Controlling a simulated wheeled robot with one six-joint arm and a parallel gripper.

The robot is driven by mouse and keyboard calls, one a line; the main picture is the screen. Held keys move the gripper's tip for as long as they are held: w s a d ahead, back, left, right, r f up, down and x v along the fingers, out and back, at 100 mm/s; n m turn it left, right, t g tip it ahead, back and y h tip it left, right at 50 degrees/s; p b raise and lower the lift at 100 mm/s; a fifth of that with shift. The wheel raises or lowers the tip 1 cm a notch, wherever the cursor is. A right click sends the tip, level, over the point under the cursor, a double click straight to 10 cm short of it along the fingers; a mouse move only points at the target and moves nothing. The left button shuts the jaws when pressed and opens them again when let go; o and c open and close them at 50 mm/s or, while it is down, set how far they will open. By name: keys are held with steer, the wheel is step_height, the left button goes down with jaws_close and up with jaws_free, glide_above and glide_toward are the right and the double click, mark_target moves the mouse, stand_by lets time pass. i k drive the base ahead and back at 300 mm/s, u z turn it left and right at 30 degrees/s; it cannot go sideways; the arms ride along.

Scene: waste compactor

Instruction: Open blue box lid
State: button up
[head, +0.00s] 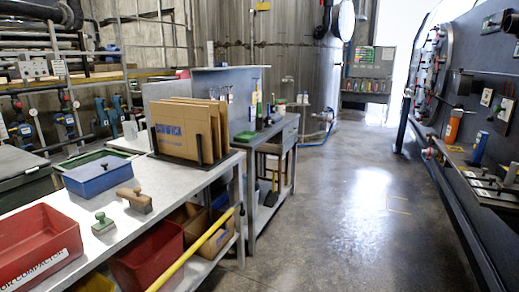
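The blue box (92,188) stands on the grey workbench (175,185) in the left part of the head view. My gripper is not in view.
A brown wooden block (134,199) and a small green-topped object (103,223) lie just in front of the box. A red bin (38,246) stands at the near left. Cardboard sheets (182,130) stand behind. The floor (350,210) to the right is clear.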

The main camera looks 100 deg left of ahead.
mark_target(83, 174)
steer(key=u, duration=4.2)
steer(key=i, duration=0.3)
steer(key=z, duration=0.65)
steer(key=i, duration=1.3)
steer(key=u, duration=0.3)
